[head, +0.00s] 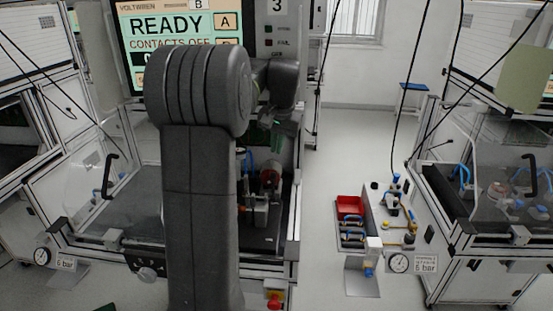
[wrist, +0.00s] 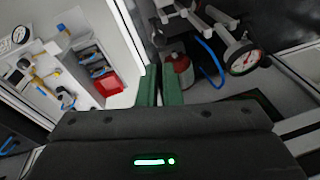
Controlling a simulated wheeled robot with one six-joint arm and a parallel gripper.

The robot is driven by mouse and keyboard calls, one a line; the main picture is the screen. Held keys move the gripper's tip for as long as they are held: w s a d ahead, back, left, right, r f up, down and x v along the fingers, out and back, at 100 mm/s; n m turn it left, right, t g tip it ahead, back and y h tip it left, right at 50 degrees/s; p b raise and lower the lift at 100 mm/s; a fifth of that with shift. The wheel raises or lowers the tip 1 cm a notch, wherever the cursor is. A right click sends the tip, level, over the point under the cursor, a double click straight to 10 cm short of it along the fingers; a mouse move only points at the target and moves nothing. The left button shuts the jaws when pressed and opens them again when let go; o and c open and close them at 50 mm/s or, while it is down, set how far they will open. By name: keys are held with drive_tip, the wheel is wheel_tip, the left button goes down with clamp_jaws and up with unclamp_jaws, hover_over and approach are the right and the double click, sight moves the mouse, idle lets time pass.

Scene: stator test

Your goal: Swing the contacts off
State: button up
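The test station's screen (head: 178,30) reads READY, with CONTACTS OFF on the line below, partly hidden by my arm. Inside the station are a red-topped round part (head: 269,180) and a grey metal fixture (head: 258,212); I cannot tell which piece is the contacts. My gripper (head: 282,130) is above the station, small and dark in the head view. In the wrist view, the two green fingers of my gripper (wrist: 160,72) are a narrow gap apart, with nothing visible between them. A red cylinder (wrist: 182,72) is seen just beyond the right finger; touching cannot be judged.
A pressure gauge (wrist: 243,57) and a blue hose (wrist: 211,62) are right of the fingers in the wrist view. A red bin (head: 350,206) and fittings stand on a side shelf. A second station (head: 500,195) is at right. Open floor (head: 345,135) lies between.

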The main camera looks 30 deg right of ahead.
drive_tip(key=s+f+m+t+b, duration=0.1)
drive_tip(key=s+b, duration=0.1)
drive_tip(key=s+f+m+t+b, duration=0.1)
drive_tip(key=s+b, duration=0.1)
drive_tip(key=s+f+m+t+b, duration=0.1)
drive_tip(key=s+b, duration=0.1)
drive_tip(key=shift+s+d+f+m+y+b, duration=0.1)
drive_tip(key=shift+s+d+m+y+b, duration=0.1)
drive_tip(key=shift+m+y+b, duration=0.15)
clamp_jaws()
drive_tip(key=s+a+f+m+t+h+b, duration=0.1)
drive_tip(key=s+a+m+t+b, duration=0.1)
drive_tip(key=s+m+t+b, duration=0.45)
drive_tip(key=b, duration=0.2)
approach(275, 177)
drive_tip(key=shift+g+h, duration=0.25)
drive_tip(key=shift+g, duration=0.1)
drive_tip(key=shift+x, duration=3.35)
drive_tip(key=shift+w+a+r+p, duration=0.1)
drive_tip(key=shift+a+r+p, duration=0.1)
drive_tip(key=shift+p, duration=0.3)
drive_tip(key=shift+r+p, duration=0.1)
drive_tip(key=shift+p, duration=0.3)
drive_tip(key=shift+w+d, duration=0.1)
drive_tip(key=shift+w, duration=0.05)
